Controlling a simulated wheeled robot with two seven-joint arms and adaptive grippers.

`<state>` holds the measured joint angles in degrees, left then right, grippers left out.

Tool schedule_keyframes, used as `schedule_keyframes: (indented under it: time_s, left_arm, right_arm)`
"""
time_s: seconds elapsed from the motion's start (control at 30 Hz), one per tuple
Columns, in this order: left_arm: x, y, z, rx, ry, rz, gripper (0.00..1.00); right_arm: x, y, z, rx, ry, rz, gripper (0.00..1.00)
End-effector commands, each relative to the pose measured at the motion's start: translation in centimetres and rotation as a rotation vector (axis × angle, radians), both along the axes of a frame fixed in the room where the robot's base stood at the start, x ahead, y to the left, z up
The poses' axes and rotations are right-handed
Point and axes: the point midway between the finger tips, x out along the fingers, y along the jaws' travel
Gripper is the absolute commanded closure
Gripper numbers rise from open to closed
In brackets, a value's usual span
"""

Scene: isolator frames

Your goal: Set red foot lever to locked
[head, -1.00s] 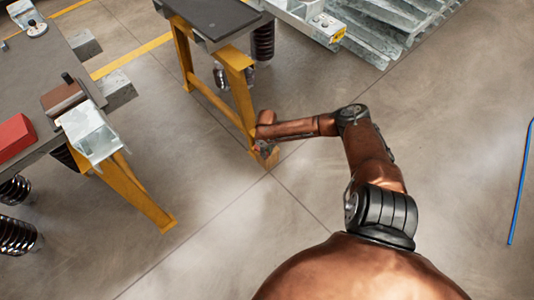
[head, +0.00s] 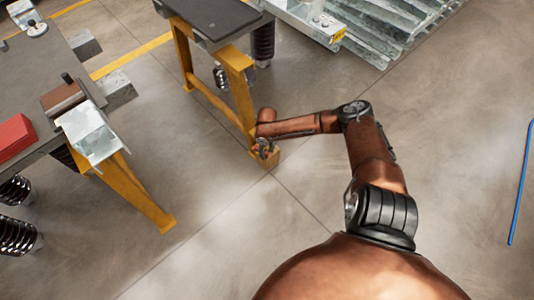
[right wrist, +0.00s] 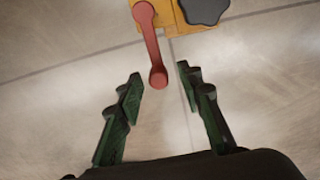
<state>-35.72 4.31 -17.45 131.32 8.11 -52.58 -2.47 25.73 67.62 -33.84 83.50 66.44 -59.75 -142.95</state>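The red foot lever (right wrist: 152,45) shows in the right wrist view. It hangs from a yellow bracket (right wrist: 172,16), and its rounded end lies between and just beyond my right fingertips. My right gripper (right wrist: 158,80) is open, with a dark green finger on each side and a gap between each finger and the lever. In the head view my right gripper (head: 264,148) is small, at the foot of the yellow frame (head: 240,95), where I cannot make out the lever. My left gripper is not in view.
A black knob (right wrist: 203,10) sits on the bracket right of the lever. A second yellow-legged frame (head: 140,190) with a red block (head: 14,137) stands at left. Grey metal slats (head: 385,35) lie at the back. The floor on the right is clear, except a blue rod (head: 521,185).

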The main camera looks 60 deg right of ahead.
Motion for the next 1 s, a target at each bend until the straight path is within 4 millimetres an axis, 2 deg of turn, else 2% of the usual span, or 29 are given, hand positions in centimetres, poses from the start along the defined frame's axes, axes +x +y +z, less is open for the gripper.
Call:
schedule_keyframes:
  time_s: [0.3,0.5,0.7,1.0]
  left_arm:
    - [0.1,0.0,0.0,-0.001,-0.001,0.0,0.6]
    - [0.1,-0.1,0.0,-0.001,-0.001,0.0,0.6]
    - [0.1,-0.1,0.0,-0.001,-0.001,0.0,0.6]
    - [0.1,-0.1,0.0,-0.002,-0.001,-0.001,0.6]
  right_arm:
    - [-0.1,-0.1,6.7,-0.004,-0.001,0.002,0.66]
    - [-0.1,-0.1,9.5,-0.001,0.002,0.0,0.66]
    - [-0.1,0.0,10.4,-0.001,0.001,0.0,0.66]
    - [-0.1,0.0,10.4,-0.001,0.001,-0.001,0.66]
